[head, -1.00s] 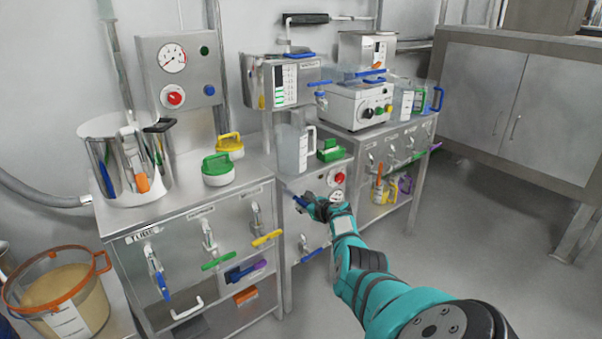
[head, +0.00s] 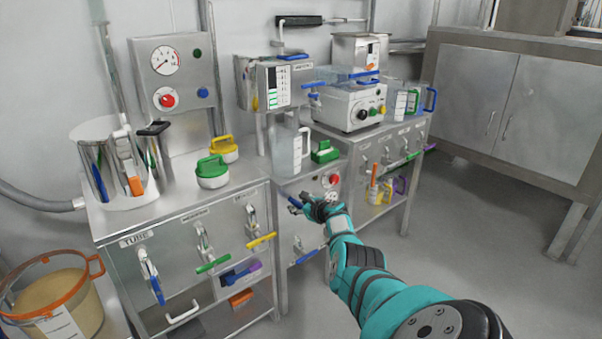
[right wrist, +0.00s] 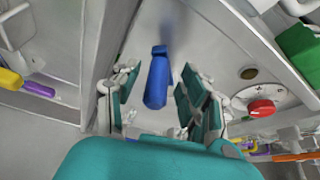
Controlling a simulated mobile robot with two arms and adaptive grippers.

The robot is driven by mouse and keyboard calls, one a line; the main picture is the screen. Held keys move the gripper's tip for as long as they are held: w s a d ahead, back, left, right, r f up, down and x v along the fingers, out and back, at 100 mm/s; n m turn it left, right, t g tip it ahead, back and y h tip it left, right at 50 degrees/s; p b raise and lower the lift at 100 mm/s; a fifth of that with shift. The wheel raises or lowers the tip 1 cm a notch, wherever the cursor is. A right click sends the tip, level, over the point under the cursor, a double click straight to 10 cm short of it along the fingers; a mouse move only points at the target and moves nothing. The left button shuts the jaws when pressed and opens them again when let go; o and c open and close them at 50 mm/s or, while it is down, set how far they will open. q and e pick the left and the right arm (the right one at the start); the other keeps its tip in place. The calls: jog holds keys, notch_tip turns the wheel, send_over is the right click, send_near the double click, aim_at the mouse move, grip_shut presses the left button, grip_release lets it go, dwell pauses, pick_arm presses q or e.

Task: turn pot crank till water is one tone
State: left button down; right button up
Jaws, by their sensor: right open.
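A shiny steel pot (head: 108,178) stands on the left bench in the head view. A black-ended handle (head: 155,128) shows at its rim. I cannot see into the pot, so its water is hidden. My right gripper (head: 318,206) is in front of the cabinet under the white jug, beside a blue handle (head: 295,203). In the right wrist view this blue handle (right wrist: 157,82) lies between the spread fingers of my right gripper (right wrist: 160,92). The fingers are open, and I see no clear contact. My left gripper is out of view.
Lever valves, such as a yellow one (head: 261,242), stick out from the bench fronts. An orange-rimmed tub (head: 62,310) is lower left. The right floor (head: 480,240) is clear.

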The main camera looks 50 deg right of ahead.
jog(key=shift+s, duration=0.1)
jog(key=shift+s+a+r, duration=0.15)
jog(key=shift+s, duration=0.5)
jog(key=shift+s+a+r, duration=0.2)
jog(key=shift+s+a, duration=0.05)
jog(key=v, duration=0.9)
jog(key=shift+s+r, duration=0.2)
jog(key=shift+s, duration=0.1)
jog(key=shift+a, duration=0.1)
